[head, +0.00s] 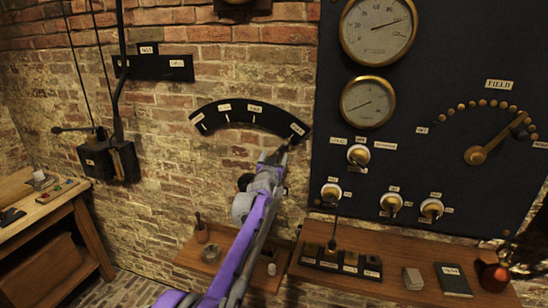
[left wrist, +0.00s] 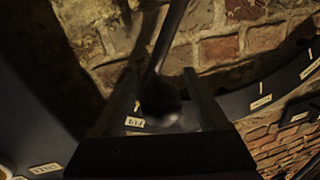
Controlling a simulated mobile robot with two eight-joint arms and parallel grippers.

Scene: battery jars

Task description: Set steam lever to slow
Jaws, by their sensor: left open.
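The steam lever's dark curved plate (head: 240,113) is on the brick wall, with several small white labels too small to read surely. My left gripper (head: 277,156) is just below the plate's right end. In the left wrist view, a dark lever rod (left wrist: 172,40) ends in a round dark knob (left wrist: 160,98) between the fingers of my left gripper (left wrist: 160,105). The fingers are open, and I cannot tell whether they touch it. The curved plate (left wrist: 265,98) also shows at right there. In the head view my gripper and arm hide most of the lever. My right gripper is not seen.
A dark panel (head: 420,190) with gauges, knobs and a field dial stands close at right of my gripper. A wooden shelf (head: 385,287) with small items juts out below it. A smaller shelf (head: 222,268) lies under my arm. A wooden bench (head: 55,205) stands at left.

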